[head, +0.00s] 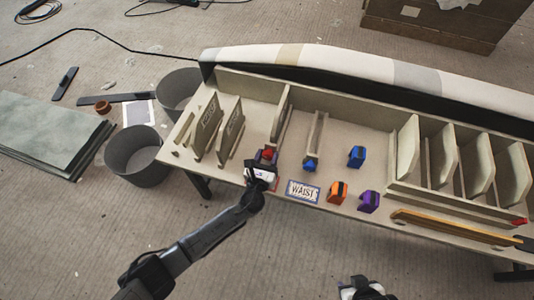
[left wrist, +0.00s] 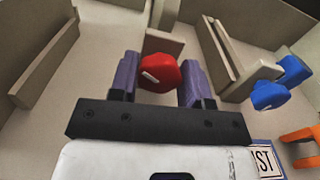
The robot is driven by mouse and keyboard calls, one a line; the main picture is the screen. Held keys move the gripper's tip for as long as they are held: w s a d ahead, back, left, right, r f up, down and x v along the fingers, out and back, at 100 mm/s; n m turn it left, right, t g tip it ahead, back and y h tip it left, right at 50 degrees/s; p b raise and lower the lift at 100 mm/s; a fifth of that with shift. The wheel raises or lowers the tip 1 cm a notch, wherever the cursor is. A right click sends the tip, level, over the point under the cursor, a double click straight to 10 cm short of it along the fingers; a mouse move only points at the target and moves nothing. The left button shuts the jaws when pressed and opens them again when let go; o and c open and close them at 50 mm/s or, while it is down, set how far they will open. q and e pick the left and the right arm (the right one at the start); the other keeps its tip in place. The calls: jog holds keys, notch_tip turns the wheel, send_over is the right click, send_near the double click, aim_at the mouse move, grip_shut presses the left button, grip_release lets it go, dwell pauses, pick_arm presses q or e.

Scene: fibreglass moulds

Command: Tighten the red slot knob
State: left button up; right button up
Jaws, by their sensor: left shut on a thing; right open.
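The red slot knob (head: 267,153) sits near the front of the bench, at the front end of a slot between upright boards. In the left wrist view the red knob (left wrist: 160,72) has a white mark on its face. My left gripper (head: 262,165) is at the knob, with its two purple fingers (left wrist: 160,80) on either side of it, shut on it. The gripper partly hides the knob in the head view. My right gripper (head: 362,290) is open at the bottom edge of the head view, apart from the bench and partly cut off.
Blue knobs (head: 356,156) (head: 310,165), an orange knob (head: 337,192) and a purple knob (head: 368,201) stand to the right. A WAIST label (head: 303,191) lies at the front edge. Upright boards (head: 207,125) flank the left side. Grey bins (head: 136,157) stand on the floor.

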pick_arm(q)
jog(key=shift+m+p, duration=1.2)
jog(key=shift+m, duration=0.7)
jog(key=shift+f, duration=0.1)
jog(key=o, duration=0.9)
jog(key=shift+s+p, duration=0.4)
jog(key=shift+s, duration=0.1)
jog(key=p+v, duration=0.4)
jog(key=v, duration=0.9)
